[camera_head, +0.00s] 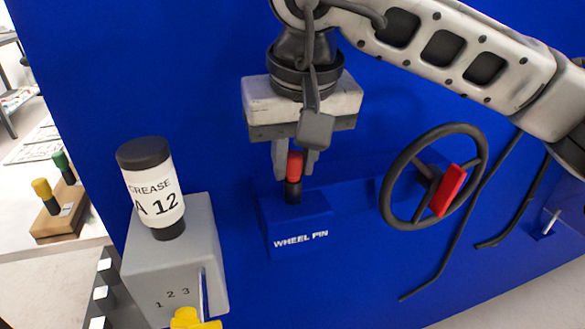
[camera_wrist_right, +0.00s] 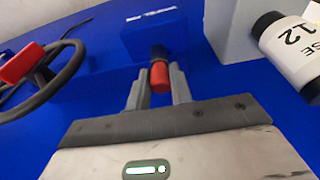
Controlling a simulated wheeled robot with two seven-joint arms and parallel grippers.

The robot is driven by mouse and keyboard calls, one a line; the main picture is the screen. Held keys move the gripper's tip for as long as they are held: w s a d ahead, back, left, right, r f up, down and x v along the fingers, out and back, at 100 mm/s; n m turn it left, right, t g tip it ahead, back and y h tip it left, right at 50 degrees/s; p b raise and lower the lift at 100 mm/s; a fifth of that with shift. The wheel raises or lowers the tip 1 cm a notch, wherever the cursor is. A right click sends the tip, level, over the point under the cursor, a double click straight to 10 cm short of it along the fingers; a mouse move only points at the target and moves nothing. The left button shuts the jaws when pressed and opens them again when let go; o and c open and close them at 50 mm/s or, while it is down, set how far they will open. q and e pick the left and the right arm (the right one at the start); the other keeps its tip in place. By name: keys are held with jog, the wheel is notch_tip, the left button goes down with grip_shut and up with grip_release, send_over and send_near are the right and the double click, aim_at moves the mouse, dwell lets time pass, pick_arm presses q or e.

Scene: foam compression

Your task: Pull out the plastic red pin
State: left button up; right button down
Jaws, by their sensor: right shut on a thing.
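The red pin (camera_head: 294,165) has a red top above a black lower part and stands upright at the blue block (camera_head: 295,225) marked "WHEEL PIN". The black part meets the block's top; how deep it sits is hidden. My right gripper (camera_head: 295,168) comes from above, with its fingers on both sides of the red top, shut on it. In the right wrist view the red pin (camera_wrist_right: 159,76) lies between the two grey fingers of the gripper (camera_wrist_right: 158,82). My left gripper is not in view.
A black handwheel (camera_head: 392,190) with a red handle (camera_head: 447,190) is right of the block. A grease bottle (camera_head: 153,190) stands on a grey box (camera_head: 172,262) at left. A wooden block with green and yellow pegs (camera_head: 55,218) lies farther left.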

aim_at(292, 153)
jog(key=shift+w+p+v, duration=0.2)
jog(key=shift+p+v, duration=0.55)
jog(key=shift+v, duration=0.15)
jog(key=shift+w+p+v, duration=0.2)
jog(key=shift+p+v, duration=0.5)
jog(key=shift+v, duration=0.25)
dwell(0.6)
jog(key=shift+a+r+p, duration=0.15)
jog(key=shift+r+p, duration=1.7)
jog(key=shift+r, duration=0.65)
